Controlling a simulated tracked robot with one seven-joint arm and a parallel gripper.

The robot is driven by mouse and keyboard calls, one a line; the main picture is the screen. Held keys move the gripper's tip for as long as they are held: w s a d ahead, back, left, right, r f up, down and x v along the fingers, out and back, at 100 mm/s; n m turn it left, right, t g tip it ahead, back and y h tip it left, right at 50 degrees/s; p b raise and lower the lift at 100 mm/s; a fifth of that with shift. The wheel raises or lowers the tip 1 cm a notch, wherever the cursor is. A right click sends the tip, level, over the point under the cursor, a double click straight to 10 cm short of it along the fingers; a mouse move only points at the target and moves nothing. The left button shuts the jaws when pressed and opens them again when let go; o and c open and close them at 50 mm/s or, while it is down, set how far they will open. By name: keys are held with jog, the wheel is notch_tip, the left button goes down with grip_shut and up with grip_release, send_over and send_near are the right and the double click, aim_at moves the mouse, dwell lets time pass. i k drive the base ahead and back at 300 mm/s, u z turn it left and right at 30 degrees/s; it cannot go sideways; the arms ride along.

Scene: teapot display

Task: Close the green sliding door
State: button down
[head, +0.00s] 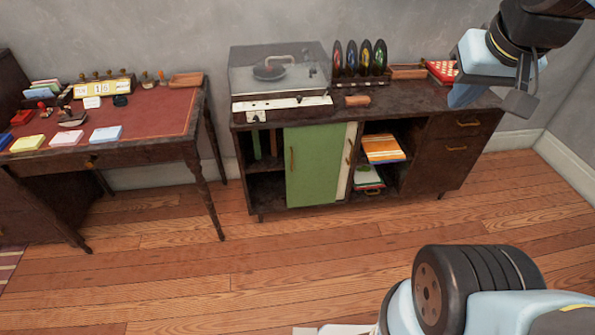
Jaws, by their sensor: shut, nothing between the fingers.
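The green sliding door (318,170) is on the front of the dark wooden cabinet (430,140). It stands upright in the left-middle of the front, with a small handle near its left edge. A dark open gap shows to its left, with upright green and brown items inside. A narrow cream door (347,165) shows at its right edge, with its own handle. My gripper (522,103) is at the upper right, in front of the right end of the cabinet top. It is shut and empty, well apart from the green door.
A record player (275,72), a rack of coloured discs (360,62) and a red-and-white box (442,70) stand on the cabinet. The open right compartment holds books (383,148). A desk (150,135) stands at left. The wooden floor before the cabinet is clear.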

aim_at(314, 154)
jog(key=k, duration=0.5)
jog(key=u, duration=0.8)
jog(key=i, duration=1.55)
